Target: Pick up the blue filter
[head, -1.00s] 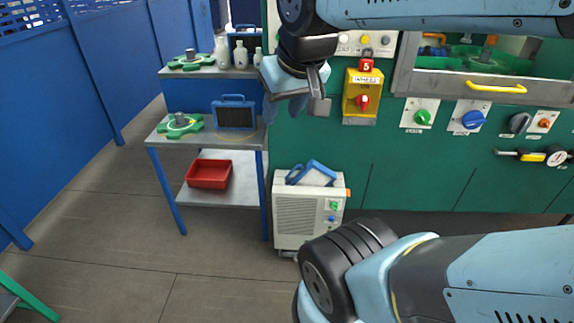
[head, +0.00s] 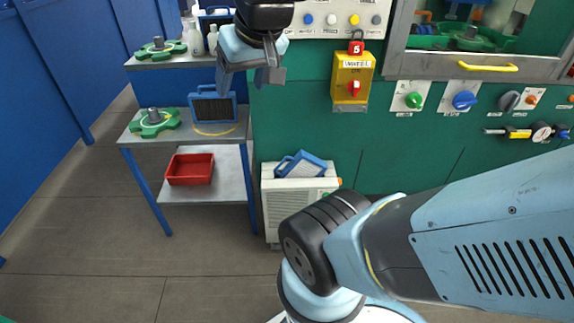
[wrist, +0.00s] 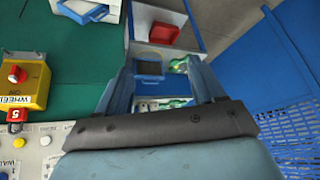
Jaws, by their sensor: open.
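A blue-framed filter with a dark panel and top handle (head: 213,107) stands upright on the lower worktop. In the wrist view a blue filter (wrist: 150,69) shows between my fingers, farther off. Another blue filter (head: 302,163) leans in the top of a white vented unit; it also shows at the wrist view's upper left (wrist: 85,10). A third blue frame on the upper shelf is partly hidden. My gripper (head: 250,80) is open and empty, in front of and above the right side of the worktop filter. The gap in depth is hard to judge.
A green gear-shaped part (head: 154,123) sits left of the worktop filter. A red bin (head: 190,169) lies on the shelf below. A yellow switch box (head: 352,79) and knobs are on the green machine to the right. Bottles stand behind on the upper shelf. Floor at lower left is clear.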

